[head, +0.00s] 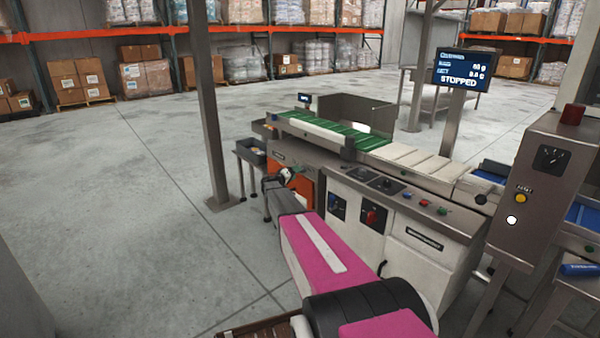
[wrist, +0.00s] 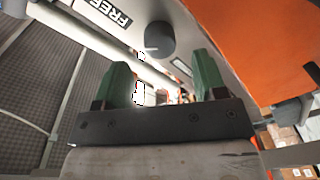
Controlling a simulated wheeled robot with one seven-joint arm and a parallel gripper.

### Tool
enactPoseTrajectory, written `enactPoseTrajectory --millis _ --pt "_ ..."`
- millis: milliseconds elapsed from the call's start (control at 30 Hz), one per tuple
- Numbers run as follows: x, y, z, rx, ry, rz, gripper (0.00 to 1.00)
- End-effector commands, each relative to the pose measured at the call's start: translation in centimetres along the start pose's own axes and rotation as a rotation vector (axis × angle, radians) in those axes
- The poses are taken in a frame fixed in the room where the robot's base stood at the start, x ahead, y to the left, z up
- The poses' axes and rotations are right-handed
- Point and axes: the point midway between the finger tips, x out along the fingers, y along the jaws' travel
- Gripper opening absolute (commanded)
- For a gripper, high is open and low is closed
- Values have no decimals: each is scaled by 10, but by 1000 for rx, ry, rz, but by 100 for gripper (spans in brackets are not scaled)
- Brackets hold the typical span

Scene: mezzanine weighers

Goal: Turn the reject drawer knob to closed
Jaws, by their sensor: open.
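A round dark grey knob (wrist: 160,39) shows in the wrist view on a pale panel, near a dark label reading "FREE" (wrist: 110,12). It appears to be the reject drawer knob. My gripper (wrist: 160,75) is open, with its green fingers apart and nothing held between them. The knob appears just beyond the fingertips, between their lines; I cannot tell whether they touch it. In the head view my gripper (head: 288,174) is at the left end of the weigher, by an orange panel (head: 304,188). The knob cannot be made out there.
The weigher's front (head: 366,212) has a blue switch and a red switch. A green-belted conveyor (head: 322,130) runs along its top. A screen (head: 462,69) reads "STOPPED". A grey post (head: 209,110) stands left of the machine. The floor further left is clear.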

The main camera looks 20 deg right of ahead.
Motion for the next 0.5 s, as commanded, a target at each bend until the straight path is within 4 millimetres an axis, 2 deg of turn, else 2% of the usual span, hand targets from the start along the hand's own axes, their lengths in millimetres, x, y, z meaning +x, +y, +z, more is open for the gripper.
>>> enactPoseTrajectory --millis 33,200,500 --pt "11 -1 -1 0 -1 1 65" --pt "35 -1 -1 0 0 1 65" --pt "44 0 0 0 1 -1 65"
